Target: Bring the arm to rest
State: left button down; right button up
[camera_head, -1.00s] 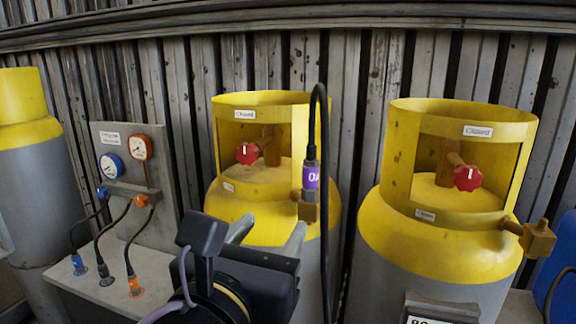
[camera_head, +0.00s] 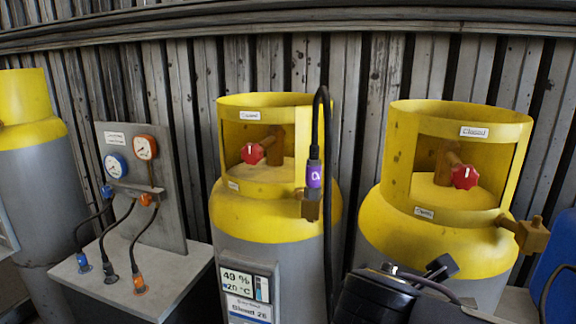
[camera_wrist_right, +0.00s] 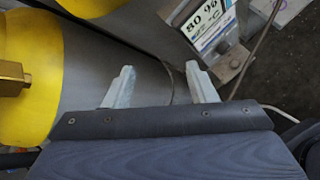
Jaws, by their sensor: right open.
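My right gripper (camera_wrist_right: 160,85) shows in the right wrist view with its two pale fingers spread apart and nothing between them. It is beside the grey side of a yellow-topped cylinder (camera_wrist_right: 110,45), and I cannot tell the gap. In the head view, the dark housing of my right arm (camera_head: 375,297) is low, in front of the right cylinder (camera_head: 430,235); the fingers are not clear there. A black hose with a purple-labelled end (camera_head: 314,175) is at the brass side fitting of the middle cylinder (camera_head: 265,218). My left gripper is not in view.
A gauge panel (camera_head: 140,180) with hoses stands on a grey bench (camera_head: 160,285) at the left. Another cylinder (camera_head: 30,180) is at the far left. A display (camera_head: 247,290) reads 49 %. A blue object (camera_head: 562,255) is at the right edge.

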jog(key=s+d+f+m+g+y, duration=0.3)
jog(key=s+d+f+m+g, duration=0.1)
jog(key=s+d+f+m, duration=0.3)
jog(key=s+a+f+m+t+y, duration=0.1)
jog(key=s+f+m+y, duration=0.4)
jog(key=m, duration=1.3)
jog(key=shift+s+f+p, duration=0.4)
jog(key=shift+s+f, duration=0.55)
jog(key=shift+s, duration=0.2)
jog(key=shift+o, duration=0.2)
